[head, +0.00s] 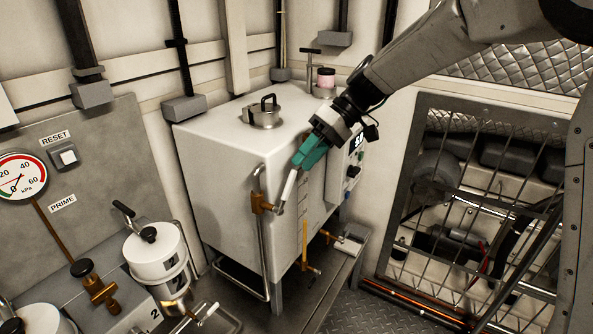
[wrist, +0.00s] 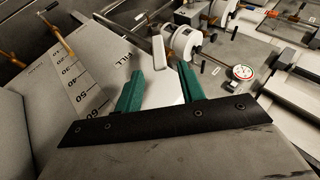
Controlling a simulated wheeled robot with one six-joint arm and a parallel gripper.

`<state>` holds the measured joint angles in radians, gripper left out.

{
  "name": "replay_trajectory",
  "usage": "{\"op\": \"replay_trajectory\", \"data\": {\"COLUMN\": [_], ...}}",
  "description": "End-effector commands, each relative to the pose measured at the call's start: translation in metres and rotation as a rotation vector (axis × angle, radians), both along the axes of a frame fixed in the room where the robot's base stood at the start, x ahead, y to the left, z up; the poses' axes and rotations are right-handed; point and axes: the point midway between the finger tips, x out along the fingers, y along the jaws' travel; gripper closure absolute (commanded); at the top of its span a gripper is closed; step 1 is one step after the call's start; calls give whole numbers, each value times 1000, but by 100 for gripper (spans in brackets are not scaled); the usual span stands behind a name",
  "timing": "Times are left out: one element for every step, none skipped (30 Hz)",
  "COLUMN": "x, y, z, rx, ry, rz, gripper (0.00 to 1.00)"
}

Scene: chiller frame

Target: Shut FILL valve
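The FILL valve is on the front of the white tank (head: 225,170). It has a brass body (head: 263,203) and a pale lever handle (head: 289,187) that slants steeply up to the right. My gripper (head: 308,157), with green fingers, is just above the handle's upper end in the head view. In the wrist view the two fingers of my gripper (wrist: 159,72) stand apart, and the pale handle (wrist: 158,52) shows beyond the gap between their tips. I cannot tell whether they touch it. The FILL label (wrist: 125,56) is left of the fingers there.
A bent metal pipe (head: 262,245) runs down from the FILL valve. A white canister (head: 155,252) and a gauge panel (head: 85,150) are at left. A wire-grid cage (head: 470,205) is at right.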

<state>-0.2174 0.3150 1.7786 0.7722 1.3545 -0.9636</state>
Motion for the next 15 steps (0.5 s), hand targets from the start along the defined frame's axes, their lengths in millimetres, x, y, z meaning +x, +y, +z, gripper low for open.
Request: {"op": "replay_trajectory", "data": {"x": [2,2,3,3,3,3,3,3,3,3,3,3,2,1,-2], "y": [-3,-4,-5,-6,-6,-6,-6,-6,-6,-6,-6,-6,-7,-8,-11], "z": [3,5,6,7,7,7,7,7,7,7,7,7,8,8,11], "rx": [1,0,0,0,0,0,0,0,0,0,0,-1,-2,-6,-14], "ry": [0,0,-1,-1,-1,0,0,0,0,0,0,0,0,-1,-1], "rz": [-1,0,1,1,1,1,1,1,1,1,1,0,-1,-2,-8], "gripper": [61,61,61,61,61,61,61,61,61,61,61,72,80,89,100]}}
